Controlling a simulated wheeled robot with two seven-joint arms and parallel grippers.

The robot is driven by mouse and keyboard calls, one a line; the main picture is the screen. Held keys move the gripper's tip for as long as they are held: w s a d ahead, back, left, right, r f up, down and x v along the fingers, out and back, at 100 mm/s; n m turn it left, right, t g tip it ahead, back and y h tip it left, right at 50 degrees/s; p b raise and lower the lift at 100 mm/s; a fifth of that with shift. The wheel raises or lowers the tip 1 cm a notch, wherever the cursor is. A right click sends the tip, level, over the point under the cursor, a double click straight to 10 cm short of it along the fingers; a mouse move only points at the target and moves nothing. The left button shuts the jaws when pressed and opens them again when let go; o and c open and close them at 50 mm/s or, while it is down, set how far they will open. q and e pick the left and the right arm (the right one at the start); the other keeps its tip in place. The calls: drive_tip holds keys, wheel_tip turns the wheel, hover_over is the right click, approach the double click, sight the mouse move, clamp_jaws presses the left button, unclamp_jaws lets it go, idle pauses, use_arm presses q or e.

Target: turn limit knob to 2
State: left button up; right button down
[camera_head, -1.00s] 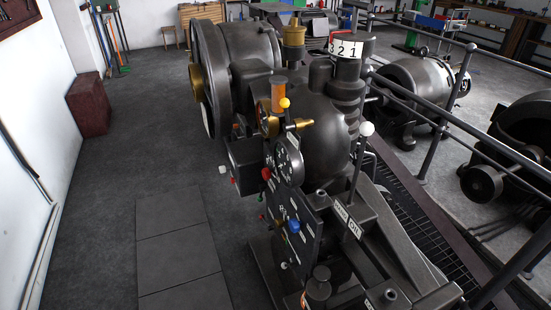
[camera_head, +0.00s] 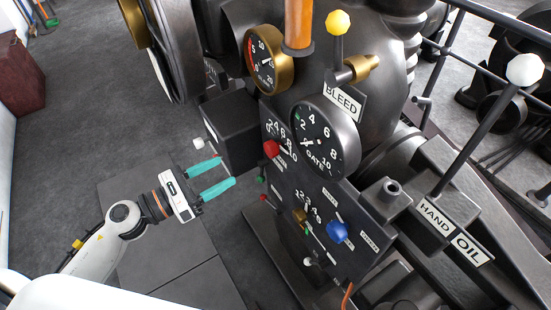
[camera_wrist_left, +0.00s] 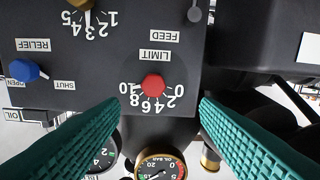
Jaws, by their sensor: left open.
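The limit knob (camera_head: 271,149) is red and sits on the dark front panel, beside a white number scale. In the left wrist view the red limit knob (camera_wrist_left: 153,84) appears upside down with its LIMIT label and a scale from 0 to 10. I cannot tell which number it points at. My left gripper (camera_head: 228,172) has teal fingers, spread apart and empty, to the left of the panel and short of the knob. In the left wrist view the fingers (camera_wrist_left: 160,104) stand either side of the knob's line, not touching it. My right gripper is not in view.
A blue relief knob (camera_head: 337,232) and a brass knob (camera_head: 300,215) are lower on the panel. A dark box (camera_head: 231,130) juts out above my left fingers. The gate dial (camera_head: 324,139) and a brass-rimmed gauge (camera_head: 267,60) are above.

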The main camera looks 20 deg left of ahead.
sight(268, 151)
use_arm(q)
drive_tip(key=shift+m+h, duration=0.3)
drive_tip(key=shift+m, duration=0.2)
drive_tip(key=p+x, duration=0.1)
drive_tip(key=x, duration=0.3)
drive_tip(key=p+x, duration=0.2)
drive_tip(key=x, duration=0.2)
drive_tip(key=p+x, duration=0.1)
drive_tip(key=x, duration=0.3)
drive_tip(key=shift+s+d+r, duration=0.25)
drive_tip(key=shift+s+d, duration=0.15)
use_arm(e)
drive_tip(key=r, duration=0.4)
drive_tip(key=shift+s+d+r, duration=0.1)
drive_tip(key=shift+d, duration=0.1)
use_arm(q)
drive_tip(key=c, duration=1)
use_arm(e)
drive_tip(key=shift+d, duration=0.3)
